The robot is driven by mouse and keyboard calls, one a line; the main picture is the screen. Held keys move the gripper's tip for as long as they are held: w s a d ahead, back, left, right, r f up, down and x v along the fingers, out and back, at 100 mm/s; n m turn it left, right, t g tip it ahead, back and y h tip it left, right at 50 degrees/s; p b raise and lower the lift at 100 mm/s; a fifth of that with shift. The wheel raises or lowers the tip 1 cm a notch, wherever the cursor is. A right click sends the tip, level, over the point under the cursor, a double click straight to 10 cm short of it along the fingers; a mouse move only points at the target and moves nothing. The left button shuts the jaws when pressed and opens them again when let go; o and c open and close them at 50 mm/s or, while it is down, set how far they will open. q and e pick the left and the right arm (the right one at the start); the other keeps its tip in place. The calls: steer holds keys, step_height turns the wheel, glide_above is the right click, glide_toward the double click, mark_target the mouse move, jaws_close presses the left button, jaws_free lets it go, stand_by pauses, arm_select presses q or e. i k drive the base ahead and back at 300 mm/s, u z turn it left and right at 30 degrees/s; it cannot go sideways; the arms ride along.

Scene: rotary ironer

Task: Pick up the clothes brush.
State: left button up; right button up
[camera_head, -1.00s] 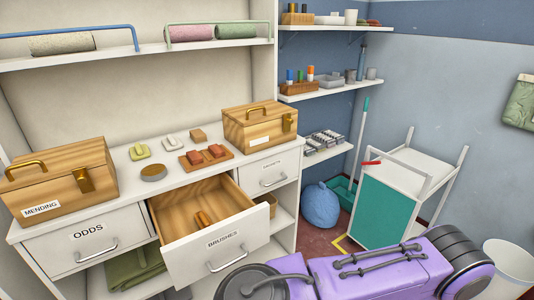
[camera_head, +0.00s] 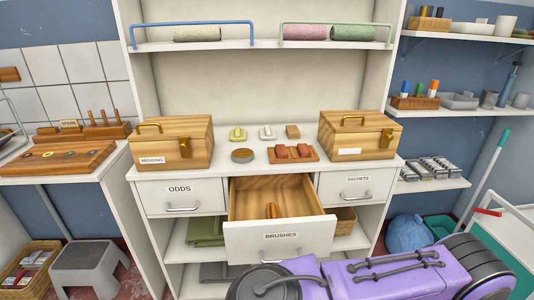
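A small brown wooden object (camera_head: 272,210), likely the clothes brush, lies in the open drawer labelled BRUSHES (camera_head: 280,236). It is near the front of the drawer, and the drawer front hides part of it. Its bristles cannot be made out. Neither of my grippers is in view. A purple and black part of my own arm crosses the bottom of the picture, in front of and below the drawer.
The ODDS drawer (camera_head: 181,197) and SACHETS drawer (camera_head: 357,188) are shut. The counter holds the MENDING box (camera_head: 175,143), another wooden box (camera_head: 357,137) and small items between them. A grey step stool (camera_head: 88,268) stands at lower left.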

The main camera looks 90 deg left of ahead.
mark_target(272, 208)
steer(key=u, duration=2.6)
